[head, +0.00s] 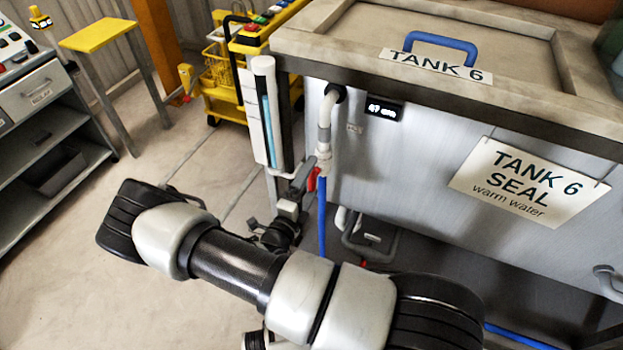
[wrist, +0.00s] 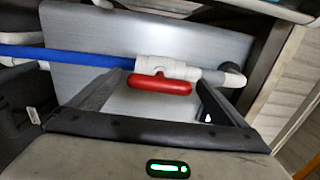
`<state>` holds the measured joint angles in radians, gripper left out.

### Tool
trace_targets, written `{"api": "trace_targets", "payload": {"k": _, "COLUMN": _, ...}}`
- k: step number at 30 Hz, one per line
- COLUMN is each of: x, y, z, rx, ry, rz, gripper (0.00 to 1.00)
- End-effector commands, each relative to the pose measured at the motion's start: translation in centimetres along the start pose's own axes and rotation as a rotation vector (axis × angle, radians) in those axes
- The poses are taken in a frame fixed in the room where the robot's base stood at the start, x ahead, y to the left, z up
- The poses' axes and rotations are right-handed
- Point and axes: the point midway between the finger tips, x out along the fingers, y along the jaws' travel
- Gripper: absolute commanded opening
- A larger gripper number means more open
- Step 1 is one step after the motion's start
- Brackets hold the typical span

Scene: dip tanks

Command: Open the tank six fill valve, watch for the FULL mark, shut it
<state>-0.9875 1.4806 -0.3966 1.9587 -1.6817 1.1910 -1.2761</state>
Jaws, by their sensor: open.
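The tank six fill valve has a red lever (head: 311,181) on a white fitting above a blue hose. In the wrist view the red lever (wrist: 160,84) lies along the pipe line. My gripper (wrist: 158,92) is open, its two fingers on either side of the lever, with no clear contact. In the head view my gripper (head: 301,192) is small and partly hides the valve. The level gauge (head: 266,110) is an upright tube with a blue column partway up; no FULL mark is readable. A small display (head: 383,110) on the tank has blurred digits, perhaps 47 cm.
Tank 6 (head: 400,160) fills the right, with a blue-handled lid (head: 441,46) and a hanging sign (head: 524,184). A yellow cart (head: 222,95) stands behind the gauge. A yellow stool (head: 98,35) and grey shelves (head: 45,150) are left. Floor between is clear.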

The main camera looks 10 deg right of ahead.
Motion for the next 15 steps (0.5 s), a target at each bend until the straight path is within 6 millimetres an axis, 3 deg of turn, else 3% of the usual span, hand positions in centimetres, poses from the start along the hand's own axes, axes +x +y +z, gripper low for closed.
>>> {"api": "trace_targets", "payload": {"k": 15, "x": -12.0, "y": 0.0, "z": 0.1, "rx": -0.001, "ry": -0.004, "rz": 0.002, "gripper": 0.97}}
